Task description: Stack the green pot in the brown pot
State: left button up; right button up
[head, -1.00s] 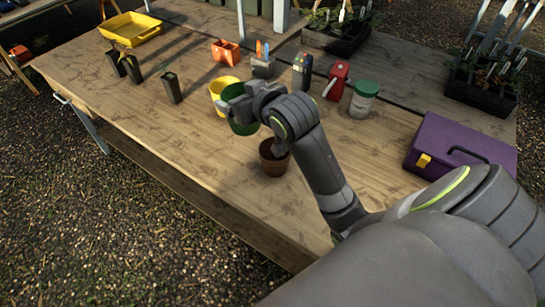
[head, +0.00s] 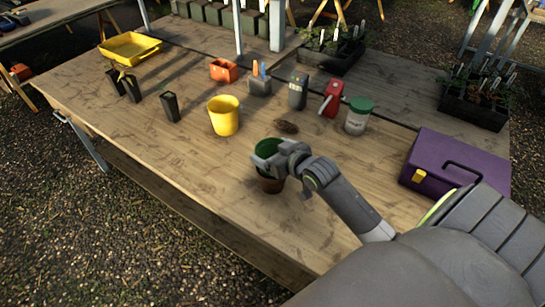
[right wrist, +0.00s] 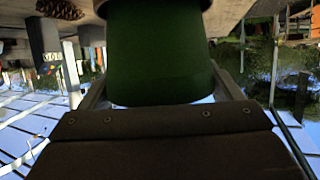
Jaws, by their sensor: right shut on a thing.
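The green pot (head: 266,146) is upright in my right gripper (head: 268,161), which is shut on its side. The green pot also fills the middle of the right wrist view (right wrist: 155,55). The brown pot (head: 271,185) stands on the table directly below the green pot and the gripper. Its upper part is hidden by the gripper, so I cannot tell whether the green pot's base is inside it or just above it. My left gripper is not in view.
A yellow pot (head: 224,116) stands behind and to the left. A pine cone (head: 286,127) lies behind the gripper. A white jar with a green lid (head: 359,116) and a purple toolbox (head: 455,170) are to the right. The table front (head: 215,175) is clear on the left.

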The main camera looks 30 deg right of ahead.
notch_tip(320, 180, down, 2)
jog(key=shift+f, duration=0.1)
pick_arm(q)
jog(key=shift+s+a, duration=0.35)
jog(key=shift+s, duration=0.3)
pick_arm(e)
jog(key=shift+f, duration=0.15)
jog(key=shift+f, duration=0.15)
jog(key=o, duration=0.8)
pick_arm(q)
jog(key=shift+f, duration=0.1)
